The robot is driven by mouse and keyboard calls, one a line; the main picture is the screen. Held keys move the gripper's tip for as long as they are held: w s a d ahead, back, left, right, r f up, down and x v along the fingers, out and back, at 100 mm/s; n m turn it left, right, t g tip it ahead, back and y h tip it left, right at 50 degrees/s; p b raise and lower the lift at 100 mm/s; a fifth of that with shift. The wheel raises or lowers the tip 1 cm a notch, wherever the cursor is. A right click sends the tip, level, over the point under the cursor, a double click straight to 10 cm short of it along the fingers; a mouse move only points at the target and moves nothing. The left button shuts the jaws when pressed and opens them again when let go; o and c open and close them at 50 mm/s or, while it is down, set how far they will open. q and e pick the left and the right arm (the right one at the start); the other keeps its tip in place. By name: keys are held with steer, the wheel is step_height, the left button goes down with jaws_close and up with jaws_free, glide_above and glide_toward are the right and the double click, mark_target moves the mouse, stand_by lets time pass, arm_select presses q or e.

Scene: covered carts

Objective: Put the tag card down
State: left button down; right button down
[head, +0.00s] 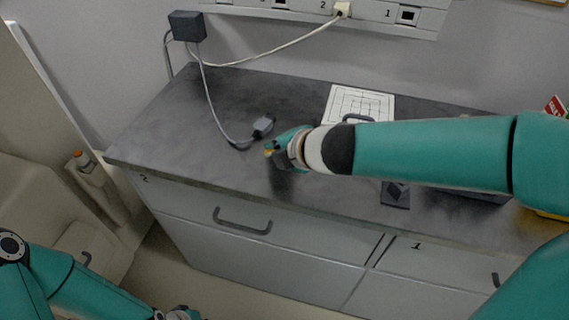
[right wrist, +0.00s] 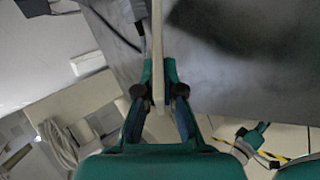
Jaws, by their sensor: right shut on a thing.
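My right gripper (head: 272,148) is over the left part of the dark grey counter top (head: 180,120), near its front edge. In the right wrist view my right gripper (right wrist: 158,72) is shut on a thin pale card, the tag card (right wrist: 157,45), seen edge-on between the fingertips. I cannot make out the card in the head view, nor whether it touches the counter. My left gripper (head: 182,313) is at the bottom edge of the head view, mostly cut off, away from the counter.
A dark plug (head: 263,126) on a grey cable lies just behind my right gripper. The cable runs to a black box (head: 187,26) on the wall. A white grid sheet (head: 360,101) lies at the back, and a dark block (head: 396,192) sits near the front edge. The left counter is clear.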

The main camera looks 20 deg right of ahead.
steer(key=c, duration=1.5)
jaws_free()
steer(key=shift+p+v, duration=2.45)
steer(key=shift+v, duration=1.6)
steer(key=r+p, duration=0.2)
steer(key=s+r+p, duration=0.1)
steer(key=r+p, duration=0.2)
steer(key=s+r+p, duration=0.1)
steer(key=r+p, duration=0.2)
steer(key=shift+d, duration=0.4)
steer(key=shift+f, duration=0.1)
